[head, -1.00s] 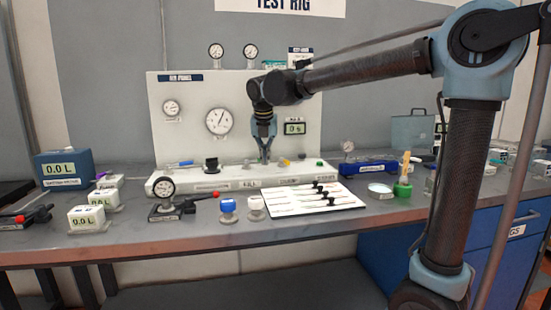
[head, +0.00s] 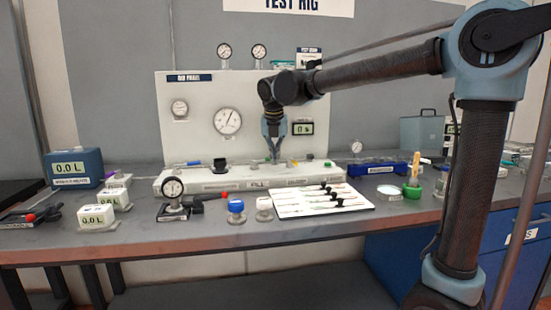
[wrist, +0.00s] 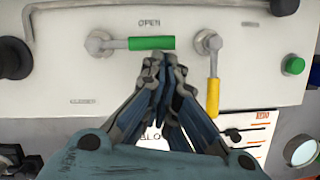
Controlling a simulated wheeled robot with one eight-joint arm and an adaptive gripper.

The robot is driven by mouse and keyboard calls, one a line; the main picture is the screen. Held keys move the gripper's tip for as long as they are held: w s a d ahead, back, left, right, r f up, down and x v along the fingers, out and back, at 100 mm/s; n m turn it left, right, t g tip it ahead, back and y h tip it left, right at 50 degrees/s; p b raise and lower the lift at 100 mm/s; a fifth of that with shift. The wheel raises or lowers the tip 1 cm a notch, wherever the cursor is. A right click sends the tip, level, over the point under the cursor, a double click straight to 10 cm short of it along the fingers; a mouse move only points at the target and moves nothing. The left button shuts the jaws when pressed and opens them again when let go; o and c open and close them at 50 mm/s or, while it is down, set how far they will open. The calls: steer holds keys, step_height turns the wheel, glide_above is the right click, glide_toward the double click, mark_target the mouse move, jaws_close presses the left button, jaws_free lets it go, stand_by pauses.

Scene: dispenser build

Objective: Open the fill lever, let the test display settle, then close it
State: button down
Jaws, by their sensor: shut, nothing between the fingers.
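In the wrist view, a lever with a green handle (wrist: 151,43) lies sideways, its handle pointing right just below the printed word OPEN. The word CLOSED is printed lower left. My gripper (wrist: 160,62) is shut and empty, its fingertips just below the right end of the green handle; whether they touch it I cannot tell. In the head view my gripper (head: 274,155) is low in front of the white test panel (head: 190,140), above its base. A FILL label is on the base front. A small display (head: 303,128) on the panel is too small to read surely.
A yellow-handled lever (wrist: 213,95) points down just right of my fingertips. A green knob (wrist: 294,65) sits further right, a dark knob (wrist: 14,58) at the left. On the bench stand a white board with several dark-handled pieces (head: 320,200) and a blue-capped jar (head: 236,206).

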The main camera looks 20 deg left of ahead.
steer(key=shift+s+d+r, duration=0.1)
steer(key=shift+s+d, duration=0.2)
steer(key=shift+s, duration=0.2)
steer(key=s, duration=0.1)
steer(key=s+d, duration=0.1)
steer(key=shift+s+d+r, duration=0.1)
steer(key=shift+s+r, duration=0.1)
steer(key=shift+s, duration=0.1)
steer(key=v, duration=1)
steer(key=shift+w+d, duration=0.2)
steer(key=shift+d, duration=0.1)
